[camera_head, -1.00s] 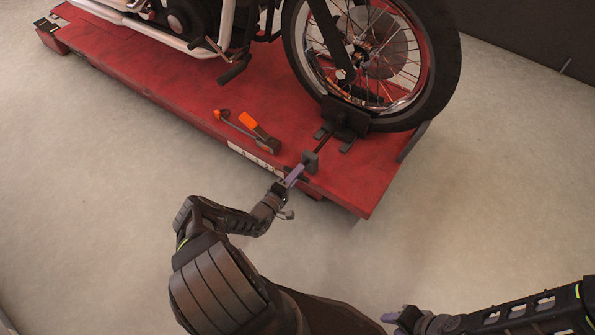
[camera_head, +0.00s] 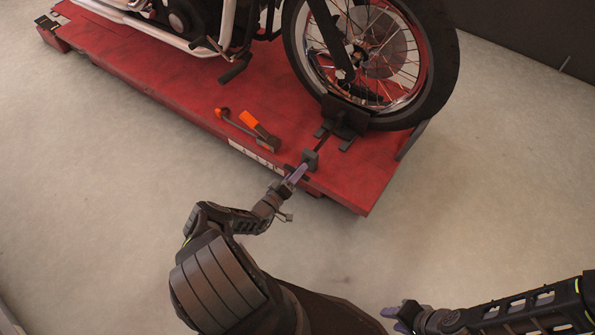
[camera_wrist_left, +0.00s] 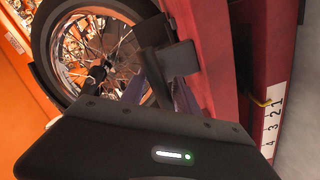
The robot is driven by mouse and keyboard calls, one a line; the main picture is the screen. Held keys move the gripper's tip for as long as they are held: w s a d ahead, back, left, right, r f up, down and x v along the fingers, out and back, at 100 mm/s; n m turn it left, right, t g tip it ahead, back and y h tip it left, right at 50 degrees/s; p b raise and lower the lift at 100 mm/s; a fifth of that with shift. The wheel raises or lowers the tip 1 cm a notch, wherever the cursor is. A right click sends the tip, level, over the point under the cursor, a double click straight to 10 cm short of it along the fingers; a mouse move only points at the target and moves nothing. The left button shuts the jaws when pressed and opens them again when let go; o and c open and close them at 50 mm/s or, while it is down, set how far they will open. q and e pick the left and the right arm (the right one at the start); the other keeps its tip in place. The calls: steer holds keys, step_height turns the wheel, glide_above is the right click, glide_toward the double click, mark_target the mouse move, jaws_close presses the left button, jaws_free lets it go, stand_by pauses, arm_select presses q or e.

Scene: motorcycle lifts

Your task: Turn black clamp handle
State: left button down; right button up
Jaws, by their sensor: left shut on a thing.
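The black clamp (camera_head: 343,118) stands on the red lift platform against the motorcycle's front wheel. Its rod runs down to the platform's front edge, past a grey block (camera_head: 310,160). My left gripper (camera_head: 297,174) is at the outer end of this rod, at the platform edge, and is shut on the handle there. The handle itself is mostly hidden by the purple fingers. In the left wrist view, the purple fingers (camera_wrist_left: 183,97) reach toward the dark clamp block (camera_wrist_left: 176,60). My right gripper (camera_head: 400,314) is low at the right, away from the lift; its finger gap is unclear.
The red lift platform (camera_head: 180,85) carries the motorcycle, with its front wheel (camera_head: 448,60) above the clamp. A numbered white strip (camera_wrist_left: 272,125) runs along the platform's side. The floor in front is clear.

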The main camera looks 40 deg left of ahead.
arm_select(q)
steer(key=c, duration=1.1)
jaws_free()
steer(key=shift+c, duration=0.2)
steer(key=shift+s, duration=0.1)
steer(key=shift+s, duration=0.3)
steer(key=s+p, duration=0.2)
steer(key=s, duration=0.5)
steer(key=shift+d, duration=0.15)
